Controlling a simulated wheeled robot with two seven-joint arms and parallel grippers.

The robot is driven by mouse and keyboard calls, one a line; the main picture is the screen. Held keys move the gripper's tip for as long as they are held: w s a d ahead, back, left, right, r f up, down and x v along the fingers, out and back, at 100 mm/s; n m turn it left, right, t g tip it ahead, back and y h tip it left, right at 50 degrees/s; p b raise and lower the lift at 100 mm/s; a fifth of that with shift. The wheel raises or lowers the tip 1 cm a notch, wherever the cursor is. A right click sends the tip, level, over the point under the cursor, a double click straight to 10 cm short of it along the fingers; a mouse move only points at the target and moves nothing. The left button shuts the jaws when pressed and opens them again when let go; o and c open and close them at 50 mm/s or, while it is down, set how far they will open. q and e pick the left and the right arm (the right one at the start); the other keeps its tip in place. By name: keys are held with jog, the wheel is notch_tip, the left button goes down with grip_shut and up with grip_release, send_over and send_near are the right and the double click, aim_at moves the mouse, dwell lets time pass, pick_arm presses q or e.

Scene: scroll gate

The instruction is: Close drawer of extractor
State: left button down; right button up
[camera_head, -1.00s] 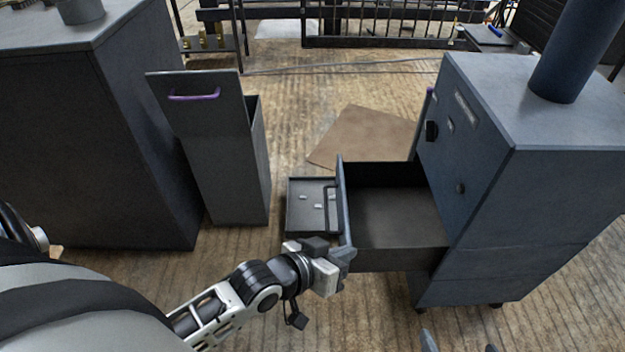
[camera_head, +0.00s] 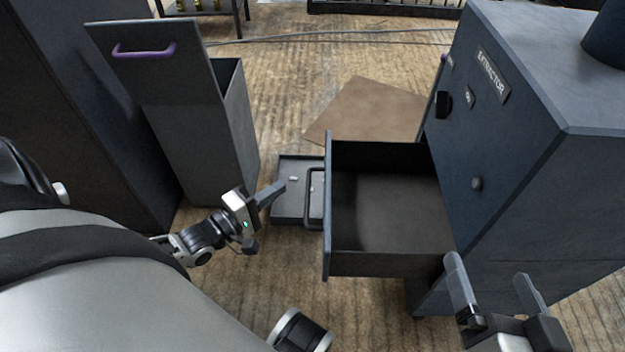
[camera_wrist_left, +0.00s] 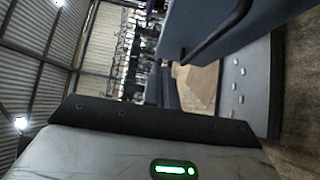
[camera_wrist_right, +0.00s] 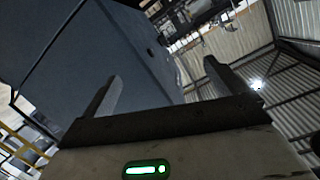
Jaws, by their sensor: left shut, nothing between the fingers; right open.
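The extractor (camera_head: 530,150) is a blue-grey cabinet at the right of the head view. Its drawer (camera_head: 390,262) stands pulled out to the left, open and empty inside, with a dark handle (camera_head: 312,200) on its front panel. My left gripper (camera_head: 272,194) is shut and empty, left of the drawer front and apart from the handle. The handle also shows in the left wrist view (camera_wrist_left: 212,38). My right gripper (camera_head: 492,284) is open and empty at the lower right, in front of the extractor. The extractor fills the left of the right wrist view (camera_wrist_right: 85,70).
A shallow grey tray (camera_head: 287,205) with small pale pieces lies on the floor behind the left gripper, partly under the drawer handle. A tall grey bin front with a purple handle (camera_head: 145,49) stands at the left. A brown sheet (camera_head: 368,112) lies on the floor behind.

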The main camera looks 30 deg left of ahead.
aim_at(310, 179)
pick_arm(q)
jog(key=w+d, duration=0.1)
jog(key=w, duration=0.1)
jog(key=w+d+b, duration=0.1)
jog(key=w, duration=0.1)
jog(key=w+d+b, duration=0.1)
jog(key=w, duration=0.1)
jog(key=shift+w+d, duration=0.3)
jog(key=shift+d, duration=0.05)
jog(key=shift+w+d, duration=0.25)
jog(key=shift+d, duration=0.2)
pick_arm(e)
jog(key=shift+w+a+r+m+t+y, duration=0.2)
jog(key=shift+a+r+m+t+y, duration=0.15)
jog(key=shift+r+m+y, duration=0.2)
pick_arm(q)
jog(key=shift+w+d, duration=0.1)
